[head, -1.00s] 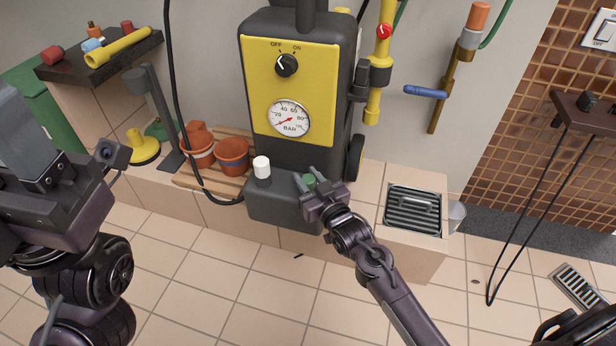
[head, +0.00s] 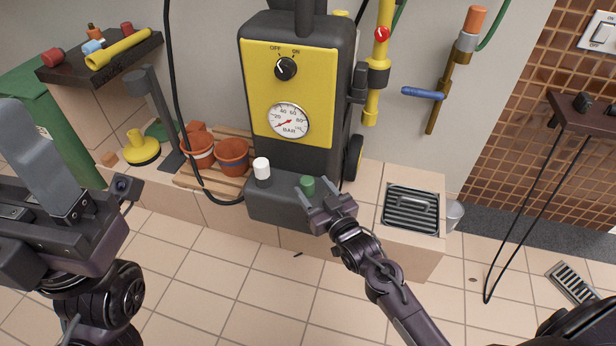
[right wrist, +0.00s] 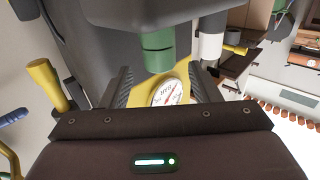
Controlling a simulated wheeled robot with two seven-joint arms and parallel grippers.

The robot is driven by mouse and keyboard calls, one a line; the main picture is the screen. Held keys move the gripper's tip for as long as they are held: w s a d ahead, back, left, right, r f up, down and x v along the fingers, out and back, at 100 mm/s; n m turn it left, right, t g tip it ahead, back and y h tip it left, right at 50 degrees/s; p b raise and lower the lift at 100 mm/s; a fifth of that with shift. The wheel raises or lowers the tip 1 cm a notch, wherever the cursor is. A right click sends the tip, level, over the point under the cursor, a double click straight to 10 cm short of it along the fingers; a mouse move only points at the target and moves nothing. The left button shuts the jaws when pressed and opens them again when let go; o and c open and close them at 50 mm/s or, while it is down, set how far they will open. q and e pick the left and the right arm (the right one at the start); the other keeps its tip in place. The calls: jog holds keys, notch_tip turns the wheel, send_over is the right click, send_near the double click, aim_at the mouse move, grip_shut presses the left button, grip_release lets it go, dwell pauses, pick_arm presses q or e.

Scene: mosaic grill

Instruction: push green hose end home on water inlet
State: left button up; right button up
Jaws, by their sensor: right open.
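The green hose end (head: 307,184) is a short green cylinder standing on the dark grey base (head: 283,215) of the yellow-fronted pressure washer. In the right wrist view the green hose end (right wrist: 158,50) shows between my fingers, against the grey body; the water inlet itself is hidden. I cannot tell how far it is seated. My right gripper (head: 319,186) is open, with its fingers on either side of the green piece and a visible gap to each. My left gripper (head: 45,165) is at the left edge, away from the washer; its jaw opening is unclear.
A white cap (head: 262,168) stands left of the green piece. The gauge panel (head: 292,100) rises behind. Terracotta pots (head: 232,156) and a black hose (head: 178,110) are to the left. A drain grate (head: 411,209) lies right on the tiled ledge.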

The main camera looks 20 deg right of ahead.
jog(key=s, duration=0.2)
jog(key=s+p, duration=0.1)
jog(key=s, duration=0.1)
jog(key=shift+d, duration=0.4)
